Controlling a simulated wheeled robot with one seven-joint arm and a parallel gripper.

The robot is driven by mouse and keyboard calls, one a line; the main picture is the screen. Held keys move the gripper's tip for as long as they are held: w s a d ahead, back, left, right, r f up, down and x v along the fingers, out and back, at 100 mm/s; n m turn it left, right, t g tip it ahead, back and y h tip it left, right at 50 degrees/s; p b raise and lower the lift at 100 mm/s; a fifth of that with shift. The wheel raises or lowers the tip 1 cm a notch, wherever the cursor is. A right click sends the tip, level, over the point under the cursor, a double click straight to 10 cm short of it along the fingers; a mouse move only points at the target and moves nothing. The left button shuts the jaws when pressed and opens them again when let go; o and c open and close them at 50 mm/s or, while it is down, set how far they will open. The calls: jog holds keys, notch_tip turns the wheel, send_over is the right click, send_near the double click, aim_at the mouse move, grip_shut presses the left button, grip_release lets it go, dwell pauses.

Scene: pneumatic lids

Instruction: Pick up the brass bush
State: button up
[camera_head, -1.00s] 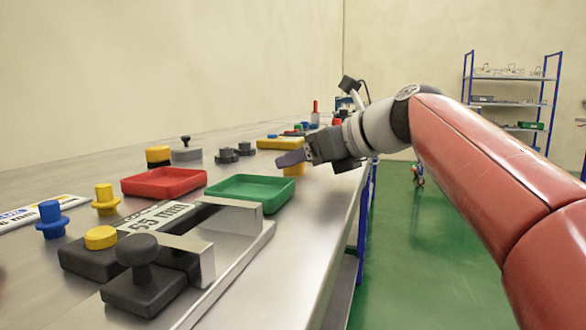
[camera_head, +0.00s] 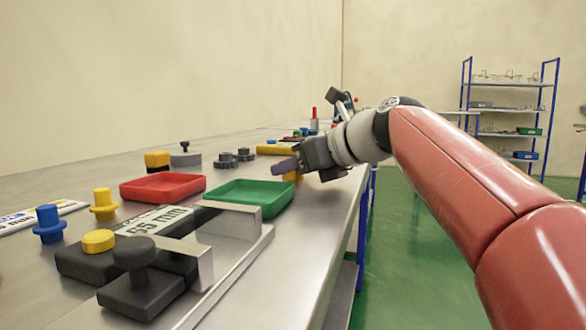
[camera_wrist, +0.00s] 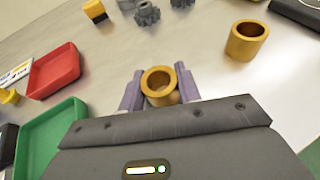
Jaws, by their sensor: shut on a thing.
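A brass bush (camera_wrist: 159,86), a short hollow ring, sits upright between the two purple fingers of my gripper (camera_wrist: 160,92) in the wrist view. The fingers are shut on its sides. In the head view my gripper (camera_head: 287,167) is low over the right edge of the bench, beyond the green tray, and part of the bush (camera_head: 291,177) shows below the fingers. Whether it touches the bench is hard to tell. A second brass bush (camera_wrist: 247,40) stands apart on the bench, up and right in the wrist view.
The green tray (camera_head: 248,207) and red tray (camera_head: 162,196) are empty. A metal fixture with a black knob (camera_head: 134,253) stands in front. Dark gears (camera_head: 235,158) and a yellow block (camera_head: 157,159) lie farther back. Bare bench surrounds the held bush.

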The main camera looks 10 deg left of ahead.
jog(key=shift+r, duration=0.15)
notch_tip(320, 180, up, 20)
jog(key=p, duration=1.2)
